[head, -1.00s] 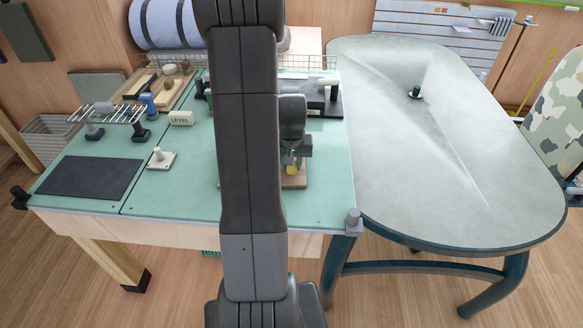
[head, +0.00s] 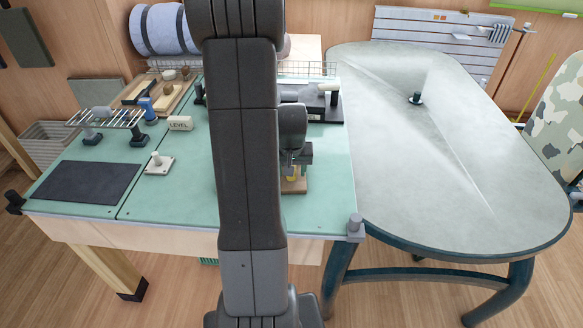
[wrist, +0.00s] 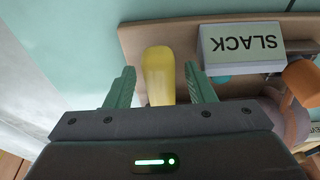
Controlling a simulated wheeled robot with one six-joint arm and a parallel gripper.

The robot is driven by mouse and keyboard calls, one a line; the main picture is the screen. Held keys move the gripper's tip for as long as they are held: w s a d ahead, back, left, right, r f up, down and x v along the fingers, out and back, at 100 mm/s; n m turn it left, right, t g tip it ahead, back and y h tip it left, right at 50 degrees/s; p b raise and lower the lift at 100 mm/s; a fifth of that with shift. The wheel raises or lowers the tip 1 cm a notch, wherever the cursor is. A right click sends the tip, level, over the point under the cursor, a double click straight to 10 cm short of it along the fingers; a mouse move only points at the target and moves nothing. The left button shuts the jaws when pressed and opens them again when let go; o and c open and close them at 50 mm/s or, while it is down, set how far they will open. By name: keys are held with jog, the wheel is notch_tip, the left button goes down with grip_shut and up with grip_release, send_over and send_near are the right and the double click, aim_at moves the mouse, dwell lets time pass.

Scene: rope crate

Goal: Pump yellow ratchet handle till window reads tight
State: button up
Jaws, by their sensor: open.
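The yellow ratchet handle (wrist: 159,76) shows in the wrist view between the two green fingertips of my gripper (wrist: 160,86). The gripper is open, with a gap visible on each side of the handle. The window box (wrist: 240,46) reads SLACK, upside down in this view, and sits on a brown board (wrist: 132,40). In the head view my gripper (head: 294,168) is over the board (head: 296,186) near the bench's right front, and only a small bit of the yellow handle (head: 291,174) shows. My arm hides much of that area.
An orange rounded part (wrist: 302,80) is beside the window box. A block marked LEVEL (head: 180,123), a white knobbed plate (head: 158,164) and a dark mat (head: 85,182) are on the green bench (head: 170,205). The grey oval table (head: 440,150) at right is mostly clear.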

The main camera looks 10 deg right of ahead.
jog(key=v, duration=1.3)
jog(key=shift+r, duration=0.35)
jog(key=shift+s+a, duration=0.1)
